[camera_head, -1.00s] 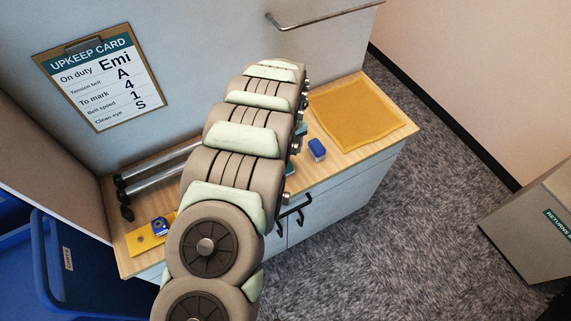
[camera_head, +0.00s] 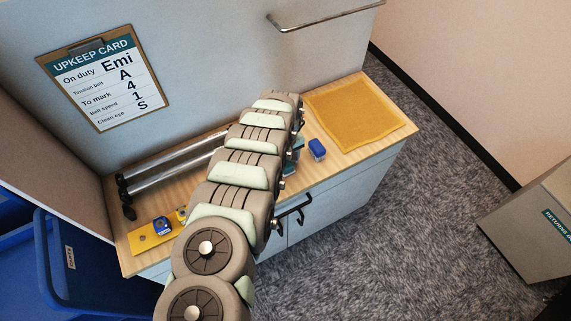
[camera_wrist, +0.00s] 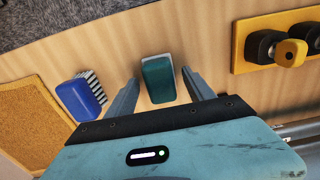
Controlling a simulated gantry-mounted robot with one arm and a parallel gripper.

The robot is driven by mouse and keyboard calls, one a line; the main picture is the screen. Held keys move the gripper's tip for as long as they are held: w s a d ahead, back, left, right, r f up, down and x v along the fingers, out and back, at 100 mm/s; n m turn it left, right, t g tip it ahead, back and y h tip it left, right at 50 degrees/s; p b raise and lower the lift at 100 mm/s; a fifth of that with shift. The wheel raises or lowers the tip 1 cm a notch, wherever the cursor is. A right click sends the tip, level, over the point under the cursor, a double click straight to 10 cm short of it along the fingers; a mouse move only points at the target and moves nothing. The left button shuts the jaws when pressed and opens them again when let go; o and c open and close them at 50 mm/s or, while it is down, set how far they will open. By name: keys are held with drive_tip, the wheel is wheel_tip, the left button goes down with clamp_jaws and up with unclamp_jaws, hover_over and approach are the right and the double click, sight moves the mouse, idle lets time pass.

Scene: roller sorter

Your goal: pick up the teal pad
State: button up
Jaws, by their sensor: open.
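The teal pad (camera_wrist: 158,79) lies on the wooden counter in the wrist view, a rounded block with a dark green-teal top and a paler edge. My gripper (camera_wrist: 160,75) is open, with one finger on each side of the pad in the picture. Gaps show between the pad and both fingers; I cannot tell how far above the counter the fingertips are. In the head view my arm reaches across the counter and hides most of the gripper and pad area.
A blue brush (camera_head: 317,149) with bristles (camera_wrist: 90,85) lies left of the pad in the wrist view. A yellow mat (camera_head: 358,114) lies beyond it. Metal rollers (camera_head: 175,165) and a yellow plate with knobs (camera_wrist: 240,50) are on the other side. A wall stands behind the counter.

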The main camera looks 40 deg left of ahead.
drive_tip(key=shift+c, duration=0.3)
clamp_jaws()
idle(0.3)
